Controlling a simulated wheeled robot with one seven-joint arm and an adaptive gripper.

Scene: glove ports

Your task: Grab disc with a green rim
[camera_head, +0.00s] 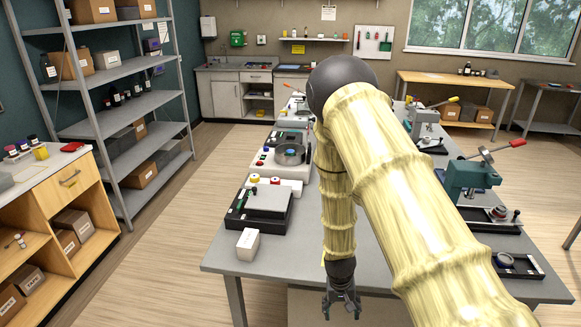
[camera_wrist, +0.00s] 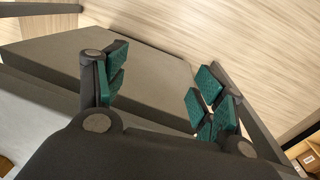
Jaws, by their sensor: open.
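No disc with a clearly green rim can be made out. A small round disc (camera_head: 504,260) with a bluish-grey rim lies in a black tray at the bench's front right; its exact rim colour is too small to tell. My gripper (camera_head: 342,308) hangs low at the bench's front edge, left of that tray and well apart from it. In the wrist view my gripper (camera_wrist: 155,92) is open, its green-padded fingers spread with nothing held between them. A plain grey slab-like surface (camera_wrist: 120,75) shows beyond the fingers. My sleeved arm hides part of the bench middle.
The grey bench (camera_head: 228,258) carries a white box (camera_head: 248,244), a black tray device (camera_head: 258,205), a machine with a round dish (camera_head: 290,153) and a green toggle press (camera_head: 470,182). Shelves (camera_head: 128,105) stand left. Bare floor (camera_head: 165,240) lies between shelves and bench.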

